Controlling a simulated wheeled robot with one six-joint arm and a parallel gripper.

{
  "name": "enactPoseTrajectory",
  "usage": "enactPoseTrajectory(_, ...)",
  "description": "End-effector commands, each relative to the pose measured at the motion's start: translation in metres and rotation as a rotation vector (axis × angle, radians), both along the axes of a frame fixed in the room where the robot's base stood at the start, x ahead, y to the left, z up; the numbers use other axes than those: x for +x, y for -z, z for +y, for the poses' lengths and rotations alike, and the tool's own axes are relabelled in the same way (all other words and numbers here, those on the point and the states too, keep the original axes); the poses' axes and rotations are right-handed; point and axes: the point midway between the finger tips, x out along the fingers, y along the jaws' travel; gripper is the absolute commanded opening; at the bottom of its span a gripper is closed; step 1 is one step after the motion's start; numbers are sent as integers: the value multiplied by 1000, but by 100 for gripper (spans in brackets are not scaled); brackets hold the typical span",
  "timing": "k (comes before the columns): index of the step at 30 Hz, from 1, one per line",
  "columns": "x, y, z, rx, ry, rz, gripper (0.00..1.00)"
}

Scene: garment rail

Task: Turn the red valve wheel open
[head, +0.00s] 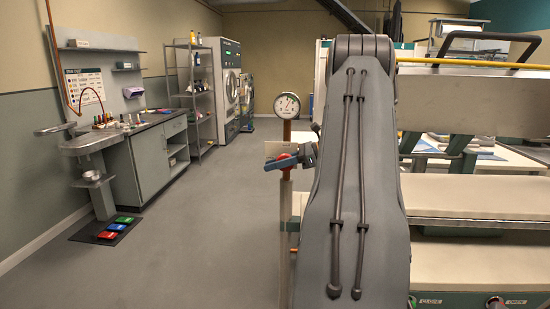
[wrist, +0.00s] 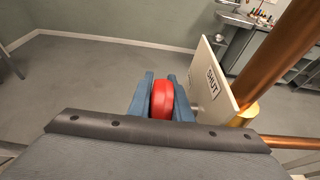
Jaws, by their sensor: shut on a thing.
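The red valve wheel (wrist: 162,99) shows in the wrist view between the two blue fingers of my gripper (wrist: 161,95). The fingers are shut on it, one on each side. In the head view my gripper (head: 291,160) is beside the copper pipe, with a bit of the red wheel (head: 284,158) showing. Most of the wheel is hidden by the fingers. A pale plate reading "SHUT" (wrist: 212,80) stands just right of the wheel in the wrist view. A thick copper pipe (wrist: 277,50) with a brass fitting (wrist: 243,115) is beyond the plate.
A round gauge (head: 287,105) sits on the pipe above the valve. My arm covers the middle of the head view. A pressing machine (head: 480,190) stands at the right.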

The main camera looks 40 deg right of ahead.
Motion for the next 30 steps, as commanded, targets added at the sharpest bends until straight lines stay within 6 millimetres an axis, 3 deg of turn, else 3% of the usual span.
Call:
enactPoseTrajectory(10,-1,4,-1,-96,0,119,0)
enactPoseTrajectory(26,-1,7,-2,-113,1,141,0)
enactPoseTrajectory(27,-1,7,-2,-114,1,141,23)
enactPoseTrajectory(30,-1,7,-1,-113,0,141,37)
